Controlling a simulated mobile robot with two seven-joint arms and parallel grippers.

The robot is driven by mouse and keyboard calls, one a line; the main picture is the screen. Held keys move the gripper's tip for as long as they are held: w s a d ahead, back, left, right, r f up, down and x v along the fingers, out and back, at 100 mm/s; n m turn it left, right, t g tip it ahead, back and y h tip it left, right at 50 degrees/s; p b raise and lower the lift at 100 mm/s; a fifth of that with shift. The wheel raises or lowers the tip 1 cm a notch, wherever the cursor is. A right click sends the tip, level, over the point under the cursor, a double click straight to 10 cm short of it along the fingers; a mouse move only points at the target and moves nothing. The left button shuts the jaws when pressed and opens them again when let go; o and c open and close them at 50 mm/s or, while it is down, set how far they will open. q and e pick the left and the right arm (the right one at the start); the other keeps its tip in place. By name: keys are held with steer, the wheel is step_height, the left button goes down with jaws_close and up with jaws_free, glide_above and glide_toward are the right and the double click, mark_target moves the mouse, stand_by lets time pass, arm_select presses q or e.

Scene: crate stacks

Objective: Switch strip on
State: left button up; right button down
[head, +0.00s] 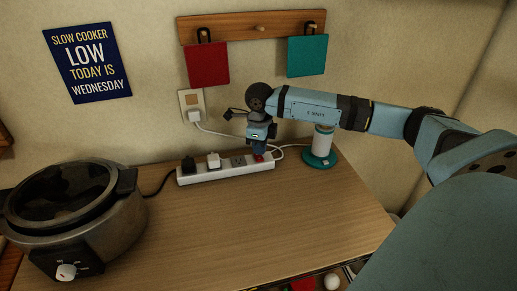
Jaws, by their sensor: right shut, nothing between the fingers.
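A white power strip (225,172) lies on the wooden counter near the wall. A black plug (188,165) and a white plug (214,160) sit in its left sockets, and a dark socket (238,161) shows to their right. A red switch (259,158) shows at the strip's right end. My right gripper (259,150) is shut and empty, pointing down right over this red switch. I cannot tell whether it touches the switch, which it partly hides. The switch's position is not clear. My left gripper is not in view.
A slow cooker (113,225) with a white knob stands at the left. A paper towel holder (321,148) with a teal base stands right of the strip. A white plug sits in the wall outlet (190,101). The counter's front middle (240,230) is clear.

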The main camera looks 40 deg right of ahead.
mark_target(260, 158)
steer(key=shift+f+b, duration=0.85)
steer(key=shift+f, duration=0.45)
stand_by(1.0)
steer(key=shift+r, duration=0.1)
steer(key=shift+r+p, duration=2)
steer(key=shift+r, duration=1.5)
steer(key=shift+f, duration=0.1)
